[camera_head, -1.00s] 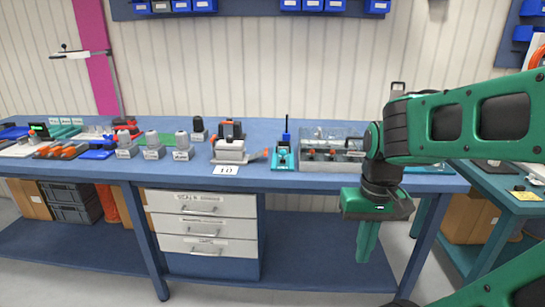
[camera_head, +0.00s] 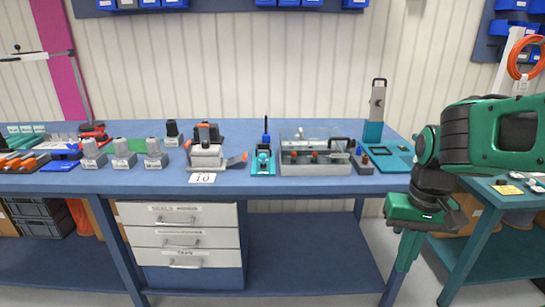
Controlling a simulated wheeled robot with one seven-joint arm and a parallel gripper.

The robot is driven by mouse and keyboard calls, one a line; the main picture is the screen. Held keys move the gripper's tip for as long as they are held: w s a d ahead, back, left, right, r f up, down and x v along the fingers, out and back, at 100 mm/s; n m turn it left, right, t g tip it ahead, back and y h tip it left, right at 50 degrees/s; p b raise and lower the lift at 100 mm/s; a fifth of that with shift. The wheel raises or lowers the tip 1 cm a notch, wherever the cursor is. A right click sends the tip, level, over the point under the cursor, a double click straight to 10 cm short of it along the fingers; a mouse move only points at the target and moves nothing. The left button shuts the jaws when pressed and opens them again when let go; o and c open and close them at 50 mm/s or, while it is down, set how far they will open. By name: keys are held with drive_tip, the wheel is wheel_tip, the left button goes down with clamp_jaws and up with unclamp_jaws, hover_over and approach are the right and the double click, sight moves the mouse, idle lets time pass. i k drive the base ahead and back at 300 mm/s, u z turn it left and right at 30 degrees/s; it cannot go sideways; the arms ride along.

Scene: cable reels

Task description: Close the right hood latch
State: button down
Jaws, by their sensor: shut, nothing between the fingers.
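A grey connector hood (camera_head: 206,156) sits near the front edge of the blue workbench, behind a white card reading 10 (camera_head: 203,178). Its right latch (camera_head: 236,161), with an orange tip, sticks out to the right side, away from the hood. Another orange-tipped latch (camera_head: 187,149) stands close against the hood's left side. My gripper (camera_head: 401,262) is at the right, pointing down in front of the bench, below its top and well apart from the hood. Its green fingers are together, with nothing visible between them.
Grey hoods (camera_head: 123,153) stand left of the connector. A teal fixture (camera_head: 263,160) and a clear-covered box (camera_head: 312,155) stand right of it. A tall teal-and-grey stand (camera_head: 375,110) is farther right. A side table (camera_head: 500,205) is at the right.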

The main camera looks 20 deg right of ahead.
sight(243, 157)
drive_tip(key=z, duration=0.05)
drive_tip(key=i, duration=1)
drive_tip(key=u, duration=0.05)
